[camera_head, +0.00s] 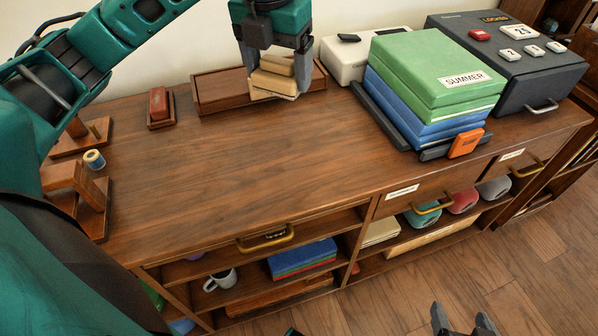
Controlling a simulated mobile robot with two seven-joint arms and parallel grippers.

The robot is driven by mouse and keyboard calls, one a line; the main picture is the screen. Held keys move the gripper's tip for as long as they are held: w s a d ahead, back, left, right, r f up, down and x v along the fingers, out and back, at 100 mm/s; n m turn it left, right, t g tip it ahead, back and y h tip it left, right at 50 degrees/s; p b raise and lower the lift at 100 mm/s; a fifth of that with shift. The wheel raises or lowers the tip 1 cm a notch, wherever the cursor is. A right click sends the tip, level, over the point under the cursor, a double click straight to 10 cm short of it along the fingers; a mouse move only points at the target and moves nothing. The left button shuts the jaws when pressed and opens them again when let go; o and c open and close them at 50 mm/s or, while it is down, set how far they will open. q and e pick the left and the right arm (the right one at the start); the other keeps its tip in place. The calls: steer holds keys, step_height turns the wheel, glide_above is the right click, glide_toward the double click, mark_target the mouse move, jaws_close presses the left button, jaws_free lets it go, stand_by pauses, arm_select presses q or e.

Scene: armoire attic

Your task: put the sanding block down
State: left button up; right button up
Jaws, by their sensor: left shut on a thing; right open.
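The tan, layered sanding block (275,82) is between the fingers of my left gripper (273,90), which comes down from above at the back of the wooden cabinet top. My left gripper is shut on it. The block shows in front of a long brown wooden box (222,92); I cannot tell whether it touches the box or the cabinet top. My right gripper (463,325) is open and empty at the bottom edge of the view, low in front of the cabinet.
The middle of the cabinet top (230,160) is clear. A small red block on a stand (159,106), a thread spool (94,159) and wooden stands (92,208) are at left. Stacked green and blue boxes (425,75) and a grey lockbox (540,75) stand at right.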

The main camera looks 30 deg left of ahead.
mark_target(285, 169)
arm_select(q)
step_height(285, 169, down, 20)
steer(key=b, duration=0.3)
steer(key=shift+s+d+b, duration=0.1)
steer(key=shift+s+b, duration=0.05)
steer(key=shift+b, duration=0.2)
steer(key=shift+f, duration=0.1)
steer(key=o, duration=1.1)
steer(key=shift+r, duration=0.25)
step_height(285, 169, up, 12)
steer(key=s+p, duration=0.1)
steer(key=p, duration=0.1)
steer(key=shift+s, duration=0.25)
